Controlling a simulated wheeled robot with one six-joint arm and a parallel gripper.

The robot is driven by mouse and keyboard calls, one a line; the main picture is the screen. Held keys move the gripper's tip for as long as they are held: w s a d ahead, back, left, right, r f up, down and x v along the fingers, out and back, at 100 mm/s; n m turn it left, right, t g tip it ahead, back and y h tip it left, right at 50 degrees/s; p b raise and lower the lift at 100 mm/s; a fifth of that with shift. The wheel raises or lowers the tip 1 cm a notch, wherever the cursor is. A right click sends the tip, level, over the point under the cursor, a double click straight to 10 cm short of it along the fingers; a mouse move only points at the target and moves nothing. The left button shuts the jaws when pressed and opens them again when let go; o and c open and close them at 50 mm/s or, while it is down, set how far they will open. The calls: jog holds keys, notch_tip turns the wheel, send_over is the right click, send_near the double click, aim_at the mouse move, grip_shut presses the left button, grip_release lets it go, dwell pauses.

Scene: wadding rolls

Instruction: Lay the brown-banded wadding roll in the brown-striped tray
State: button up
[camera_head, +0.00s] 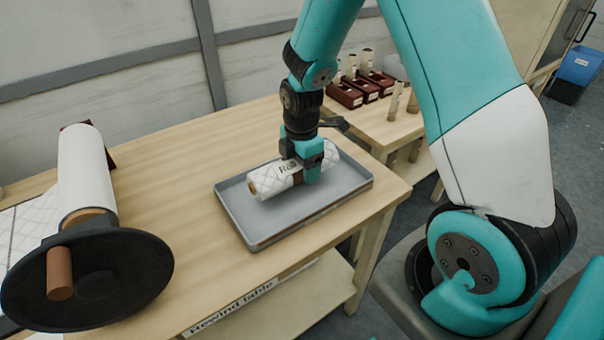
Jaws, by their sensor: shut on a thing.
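The roll is level, over the floor of a grey tray (240,221) on the wooden table. I cannot tell whether it touches the tray floor. No brown stripe shows clearly on the tray from here.
A large white roll (85,175) on a holder with a black disc (100,285) and brown handle stands at the table's left. Behind, a second table holds dark red boxes (345,95) with small rolls. The table (185,180) is clear between the large roll and the tray.

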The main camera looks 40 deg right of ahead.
aim_at(301, 175)
jog(key=shift+f, duration=1.6)
jog(key=shift+f, duration=0.2)
jog(key=o, duration=0.9)
jog(key=shift+r, duration=0.2)
